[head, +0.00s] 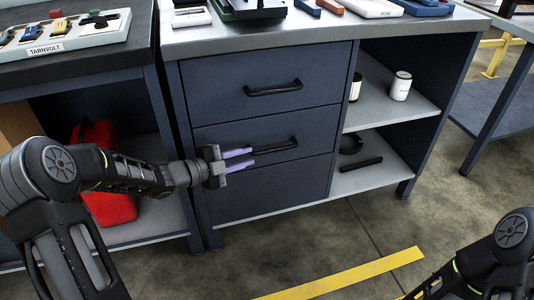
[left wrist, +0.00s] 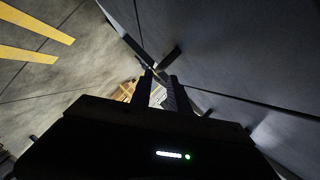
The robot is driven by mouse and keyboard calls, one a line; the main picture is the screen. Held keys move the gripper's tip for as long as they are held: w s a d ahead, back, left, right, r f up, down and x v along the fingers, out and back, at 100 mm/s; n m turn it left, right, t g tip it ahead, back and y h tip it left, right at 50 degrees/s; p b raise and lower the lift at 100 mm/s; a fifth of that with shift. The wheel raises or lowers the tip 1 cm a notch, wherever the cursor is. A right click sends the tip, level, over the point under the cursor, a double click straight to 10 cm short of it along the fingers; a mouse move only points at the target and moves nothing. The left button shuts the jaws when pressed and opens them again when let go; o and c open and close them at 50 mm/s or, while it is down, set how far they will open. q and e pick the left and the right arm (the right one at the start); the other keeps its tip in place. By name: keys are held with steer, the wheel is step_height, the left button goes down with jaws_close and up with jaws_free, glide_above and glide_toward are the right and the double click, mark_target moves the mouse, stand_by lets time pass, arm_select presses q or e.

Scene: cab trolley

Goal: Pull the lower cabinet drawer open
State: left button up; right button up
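The lower drawer (head: 315,151) of the blue-grey cabinet has a dark bar handle (head: 279,147) and looks shut, flush with the cabinet front. My left gripper (head: 252,157) is in front of this drawer at the left part of the handle, fingers pointing right along the front. Its two pale purple fingers are apart, with a gap between them. The fingers cover the handle's left part, so I cannot tell whether they touch it. In the left wrist view the fingers (left wrist: 158,82) are also apart, with a dark bar beyond them. My right gripper is out of view.
The upper drawer (head: 225,85) with its handle (head: 274,88) is shut above. Open shelves (head: 385,115) to the right hold a white can (head: 400,86) and dark items. A red case (head: 105,200) stands under the left bench. The floor in front is clear, with a yellow stripe (head: 345,277).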

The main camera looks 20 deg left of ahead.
mark_target(259, 154)
arm_select(q)
steer(key=b+x, duration=0.2)
steer(key=x, duration=0.5)
steer(key=shift+d+f+b, duration=0.1)
steer(key=shift+f+b, duration=0.05)
steer(key=shift+b, duration=0.2)
steer(key=shift+w+d, duration=0.15)
steer(key=shift+w, duration=0.15)
steer(key=shift+c, duration=0.4)
jaws_close()
stand_by(0.5)
